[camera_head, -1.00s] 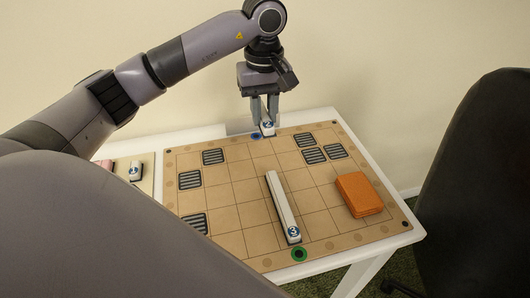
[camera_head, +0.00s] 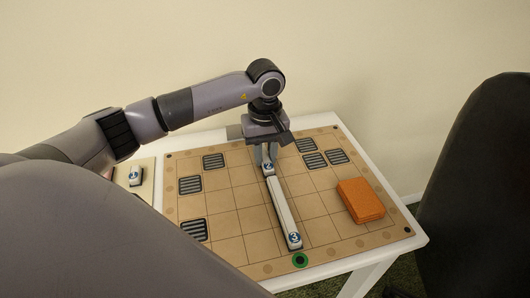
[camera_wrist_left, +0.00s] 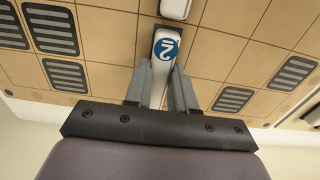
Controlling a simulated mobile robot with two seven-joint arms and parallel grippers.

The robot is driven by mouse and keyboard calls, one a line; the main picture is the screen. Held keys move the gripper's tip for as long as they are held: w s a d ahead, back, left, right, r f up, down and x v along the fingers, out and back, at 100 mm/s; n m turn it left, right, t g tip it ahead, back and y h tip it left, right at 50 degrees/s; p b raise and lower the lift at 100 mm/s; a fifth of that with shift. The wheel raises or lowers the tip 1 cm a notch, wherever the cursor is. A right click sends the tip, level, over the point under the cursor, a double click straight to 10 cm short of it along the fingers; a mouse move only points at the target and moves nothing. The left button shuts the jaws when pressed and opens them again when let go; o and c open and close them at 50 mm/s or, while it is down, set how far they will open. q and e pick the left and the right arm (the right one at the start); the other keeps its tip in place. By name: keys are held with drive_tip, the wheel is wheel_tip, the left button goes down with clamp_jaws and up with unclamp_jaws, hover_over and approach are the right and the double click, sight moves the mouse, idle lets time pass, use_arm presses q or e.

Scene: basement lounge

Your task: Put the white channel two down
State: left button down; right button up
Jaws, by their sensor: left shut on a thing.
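The white channel two (camera_head: 268,168), with a blue round "2" label, is held between the fingers of my left gripper (camera_head: 267,158). In the left wrist view the channel (camera_wrist_left: 164,50) shows between the fingers (camera_wrist_left: 162,90), its label facing the camera. My left gripper is over the far middle of the tan grid board (camera_head: 235,223). Channel two is in line with the far end of the long white channel three (camera_head: 283,208), with at most a small gap. I cannot tell whether channel two touches the board. My right gripper is not in view.
Several dark slatted tiles (camera_head: 190,184) lie at the board's left and far right. An orange block (camera_head: 361,201) lies at right. A green ring (camera_head: 300,260) marks the near edge. Another white labelled piece (camera_head: 135,175) lies left of the board. A dark chair (camera_head: 480,190) stands at right.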

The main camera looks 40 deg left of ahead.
sight(265, 157)
use_arm(q)
drive_tip(key=shift+f, duration=0.2)
drive_tip(key=c, duration=0.9)
unclamp_jaws()
drive_tip(key=shift+c, duration=0.2)
drive_tip(key=shift+r, duration=0.1)
wheel_tip(265, 157, up, 12)
drive_tip(key=shift+p, duration=0.3)
drive_tip(key=shift+r, duration=0.1)
